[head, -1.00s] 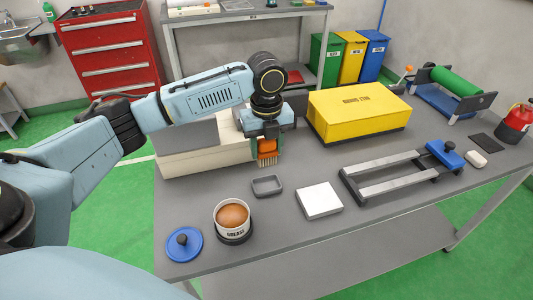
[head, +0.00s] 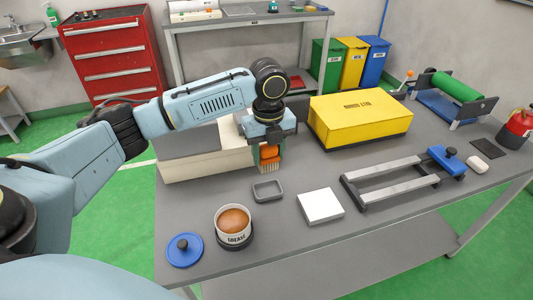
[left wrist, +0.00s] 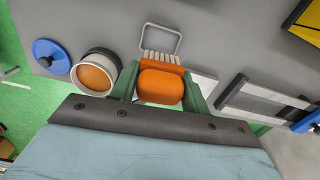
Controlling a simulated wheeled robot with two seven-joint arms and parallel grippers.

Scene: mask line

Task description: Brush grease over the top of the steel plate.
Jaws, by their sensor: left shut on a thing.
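My left gripper (head: 268,150) is shut on a brush with an orange handle (head: 269,151) and pale bristles (head: 269,167), which point down. It holds the brush behind the small grey tray (head: 257,195). In the left wrist view the orange handle (left wrist: 160,87) sits between the green fingers. The steel plate (head: 320,206), a pale square block, lies flat on the table, right of the tray; no grease shows on its top. The open grease pot (head: 235,239), filled with brown grease, stands at the front left. My right gripper is not in view.
A blue lid (head: 184,250) lies left of the pot. A yellow box (head: 360,120) stands behind the plate. A rail frame with a blue block (head: 445,160) lies to the right. A cream box (head: 205,163) stands close left of my gripper.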

